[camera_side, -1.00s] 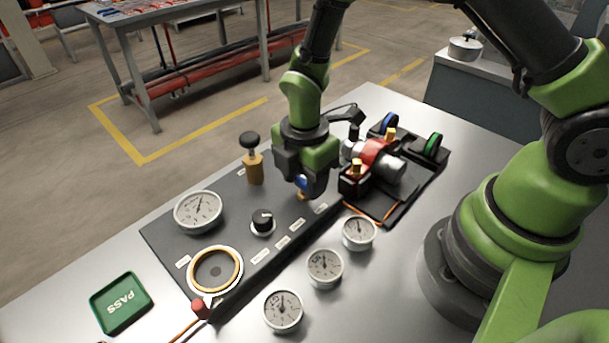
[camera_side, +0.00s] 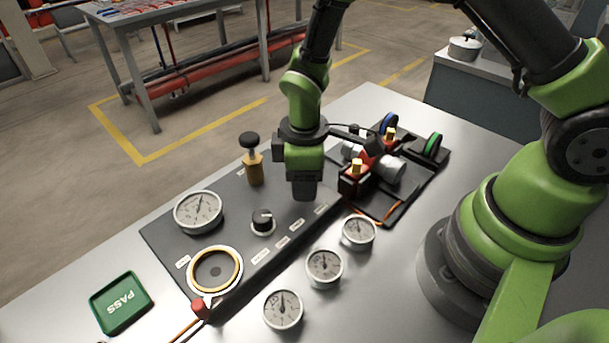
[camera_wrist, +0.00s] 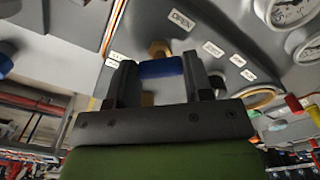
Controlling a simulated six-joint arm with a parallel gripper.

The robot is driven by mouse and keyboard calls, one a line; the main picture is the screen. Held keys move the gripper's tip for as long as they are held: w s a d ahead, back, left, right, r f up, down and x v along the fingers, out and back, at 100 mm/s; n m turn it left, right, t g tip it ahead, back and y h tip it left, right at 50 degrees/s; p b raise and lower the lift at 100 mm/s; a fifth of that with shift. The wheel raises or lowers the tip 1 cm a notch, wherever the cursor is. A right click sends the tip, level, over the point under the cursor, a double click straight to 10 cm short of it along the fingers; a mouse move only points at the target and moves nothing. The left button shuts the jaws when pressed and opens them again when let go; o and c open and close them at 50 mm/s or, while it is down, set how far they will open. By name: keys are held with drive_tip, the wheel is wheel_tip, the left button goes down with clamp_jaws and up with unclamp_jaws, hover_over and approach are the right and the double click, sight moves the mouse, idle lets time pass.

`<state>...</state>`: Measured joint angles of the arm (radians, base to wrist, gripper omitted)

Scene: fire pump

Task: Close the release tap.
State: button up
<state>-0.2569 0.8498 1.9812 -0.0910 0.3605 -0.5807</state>
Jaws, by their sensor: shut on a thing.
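The release tap's blue handle (camera_wrist: 160,68) shows in the wrist view between the two dark fingers of my gripper (camera_wrist: 159,63), one finger at each end of it. A brass part (camera_wrist: 159,48) shows beside the handle. In the side view my gripper (camera_side: 304,194) points down at the right part of the dark panel (camera_side: 225,198) and hides the tap. My gripper is shut on the blue handle. An OPEN label (camera_wrist: 181,19) is on the panel near it. Another label (camera_wrist: 116,57) lies on the other side, too small to read surely.
A red and silver pump assembly (camera_side: 375,165) stands close to the right of my gripper. A brass post with a black knob (camera_side: 252,160), a black dial (camera_side: 262,221) and a large gauge (camera_side: 198,212) are to the left. Several small gauges (camera_side: 324,267) lie in front. A green PASS tray (camera_side: 122,303) is at lower left.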

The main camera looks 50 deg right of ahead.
drive_tip(key=m, duration=0.4)
drive_tip(key=shift+m, duration=2.2)
drive_tip(key=shift+w, duration=0.1)
drive_tip(key=o, duration=0.9)
drive_tip(key=shift+r, duration=0.15)
wheel_tip(320, 180, up, 10)
drive_tip(key=shift+f, duration=0.1)
